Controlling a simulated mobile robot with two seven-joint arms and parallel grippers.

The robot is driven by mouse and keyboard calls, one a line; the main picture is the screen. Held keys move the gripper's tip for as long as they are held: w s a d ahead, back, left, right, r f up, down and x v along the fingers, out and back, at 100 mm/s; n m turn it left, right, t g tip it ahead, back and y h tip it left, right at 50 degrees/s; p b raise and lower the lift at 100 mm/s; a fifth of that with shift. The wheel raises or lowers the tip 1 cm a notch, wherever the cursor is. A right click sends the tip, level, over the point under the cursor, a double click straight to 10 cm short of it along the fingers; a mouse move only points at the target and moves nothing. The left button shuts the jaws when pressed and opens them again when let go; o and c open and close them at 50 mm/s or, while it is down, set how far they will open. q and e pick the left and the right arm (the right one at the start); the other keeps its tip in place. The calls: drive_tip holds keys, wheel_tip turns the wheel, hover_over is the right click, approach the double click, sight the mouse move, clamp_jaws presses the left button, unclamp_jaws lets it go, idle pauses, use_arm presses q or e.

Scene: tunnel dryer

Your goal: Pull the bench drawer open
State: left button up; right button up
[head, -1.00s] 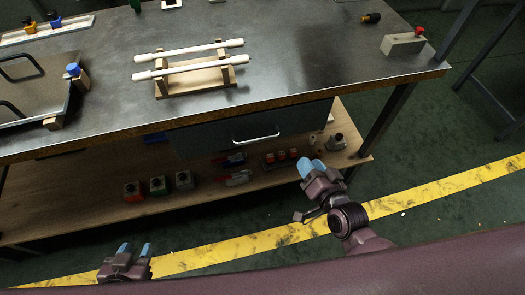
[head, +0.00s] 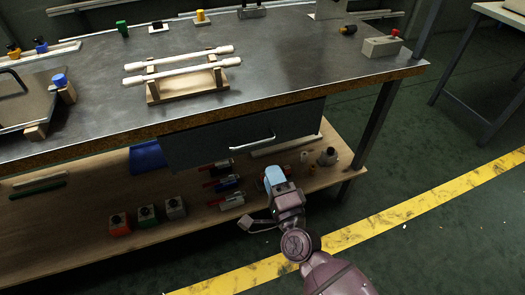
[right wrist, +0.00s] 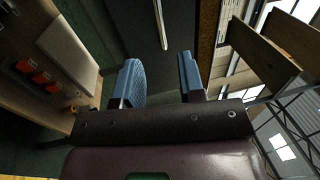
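The bench drawer (head: 215,142) is a dark grey front under the bench top, and it looks closed. Its pale bar handle (head: 252,141) sits near the middle of the front. My right gripper (head: 274,176) is below and slightly right of the handle, apart from it. In the right wrist view my right gripper (right wrist: 163,80) has its two blue fingertips apart with nothing between them. The handle (right wrist: 160,22) shows ahead, beyond the fingertips, near the top of that view. My left gripper is out of view.
The metal bench top (head: 280,70) holds a wooden rack (head: 188,85) with two white rods. The lower shelf (head: 80,225) carries several small boxes and tools. A bench leg (head: 375,125) stands right of the drawer. The floor in front is clear, with a yellow stripe (head: 430,205).

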sight(258, 141)
drive_tip(key=b+x, duration=0.1)
drive_tip(key=x, duration=1)
idle(0.3)
clamp_jaws()
